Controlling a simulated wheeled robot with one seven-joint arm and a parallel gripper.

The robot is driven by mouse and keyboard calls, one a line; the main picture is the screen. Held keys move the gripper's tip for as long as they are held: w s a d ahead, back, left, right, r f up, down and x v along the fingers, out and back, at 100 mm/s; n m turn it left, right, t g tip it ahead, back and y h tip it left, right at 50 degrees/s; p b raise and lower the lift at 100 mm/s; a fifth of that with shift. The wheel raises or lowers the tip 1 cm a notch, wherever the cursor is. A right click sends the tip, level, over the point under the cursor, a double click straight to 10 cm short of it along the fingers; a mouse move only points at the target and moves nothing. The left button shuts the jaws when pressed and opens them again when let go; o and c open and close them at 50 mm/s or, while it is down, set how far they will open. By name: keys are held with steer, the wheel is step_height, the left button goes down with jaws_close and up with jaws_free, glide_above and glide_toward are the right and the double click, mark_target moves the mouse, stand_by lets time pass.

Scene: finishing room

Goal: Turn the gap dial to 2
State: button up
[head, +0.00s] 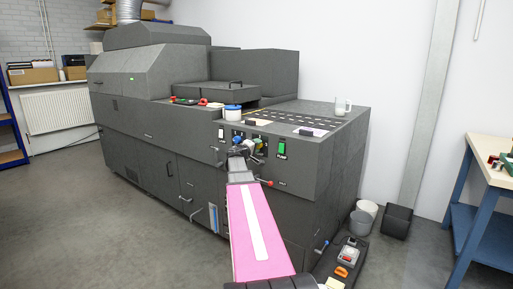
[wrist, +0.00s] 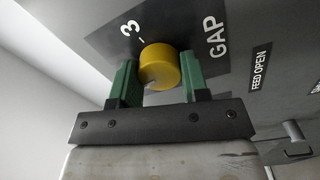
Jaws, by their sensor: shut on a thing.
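The gap dial (wrist: 160,66) is a round yellow knob on a dark plate, seen close up in the wrist view. The word GAP stands to its right and the numeral 3 to its upper left, with a short tick between the 3 and the knob. Other numerals are hidden, and I cannot read where the dial points. My gripper (wrist: 158,72) has its two green fingers shut on the dial, one on each side. In the head view my arm reaches the machine's front control panel (head: 218,158), and the gripper covers most of the dial there.
A green-lit switch (head: 282,149) and a red-tipped lever (head: 265,183) are close to the right of my gripper. A FEED OPEN label (wrist: 260,67) shows beside the dial plate. A blue-lidded tub (head: 232,114) and a mug (head: 342,106) stand on the machine top.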

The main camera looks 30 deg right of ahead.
steer(key=shift+m, duration=1)
steer(key=o, duration=0.9)
steer(key=v, duration=1.1)
